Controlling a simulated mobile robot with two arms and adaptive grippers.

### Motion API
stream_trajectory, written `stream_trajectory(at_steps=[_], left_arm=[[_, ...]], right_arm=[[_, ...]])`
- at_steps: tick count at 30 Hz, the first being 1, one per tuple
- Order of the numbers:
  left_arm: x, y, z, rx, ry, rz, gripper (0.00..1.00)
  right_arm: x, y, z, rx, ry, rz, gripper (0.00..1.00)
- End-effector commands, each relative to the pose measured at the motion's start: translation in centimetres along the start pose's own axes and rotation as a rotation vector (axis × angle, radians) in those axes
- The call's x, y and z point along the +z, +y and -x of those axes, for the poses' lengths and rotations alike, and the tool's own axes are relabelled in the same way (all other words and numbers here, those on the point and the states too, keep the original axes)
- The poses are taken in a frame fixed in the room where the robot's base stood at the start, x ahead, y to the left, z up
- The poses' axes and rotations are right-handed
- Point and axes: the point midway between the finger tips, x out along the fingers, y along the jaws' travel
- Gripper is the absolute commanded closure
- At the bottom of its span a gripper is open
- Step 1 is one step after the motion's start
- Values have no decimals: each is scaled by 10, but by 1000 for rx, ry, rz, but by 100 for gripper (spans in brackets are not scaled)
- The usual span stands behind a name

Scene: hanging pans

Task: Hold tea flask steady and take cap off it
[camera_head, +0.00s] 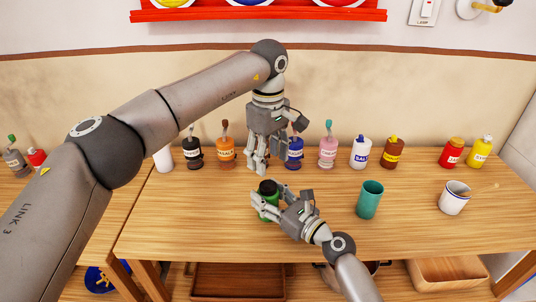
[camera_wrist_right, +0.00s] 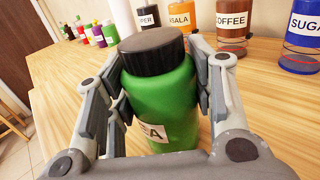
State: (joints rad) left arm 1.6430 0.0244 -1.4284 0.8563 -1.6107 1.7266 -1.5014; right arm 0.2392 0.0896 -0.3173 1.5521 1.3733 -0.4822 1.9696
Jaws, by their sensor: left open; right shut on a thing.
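The green tea flask (camera_head: 268,206) stands upright on the wooden table with its black cap (camera_head: 267,187) on top. In the right wrist view the green flask body (camera_wrist_right: 160,100) sits between the fingers, the black cap (camera_wrist_right: 151,50) is above them, and part of its label shows. My right gripper (camera_head: 280,206) is shut on the flask body from the side. My left gripper (camera_head: 258,170) is open and empty, pointing down above and slightly behind the cap, apart from it.
A teal cup (camera_head: 370,199) and a white mug (camera_head: 454,198) stand to the right. Labelled bottles line the back, including an orange masala bottle (camera_head: 226,152), a blue bottle (camera_head: 295,151) and a pink bottle (camera_head: 328,151). The table front left of the flask is clear.

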Motion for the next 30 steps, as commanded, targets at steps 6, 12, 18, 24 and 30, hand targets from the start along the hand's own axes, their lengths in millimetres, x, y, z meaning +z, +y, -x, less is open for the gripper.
stream_trajectory(at_steps=[6,12,18,24,30], left_arm=[[0,0,0,0,-1,-336,44],[0,0,1,-1,0,-649,44],[0,0,1,-1,0,-940,44],[0,0,2,-1,-1,-1132,44],[0,0,-3,-1,-2,-1199,44]], right_arm=[[0,0,0,0,1,0,100],[0,0,0,0,1,0,100],[0,0,0,0,1,0,100],[0,0,0,0,1,0,100],[0,0,0,0,1,0,100]])
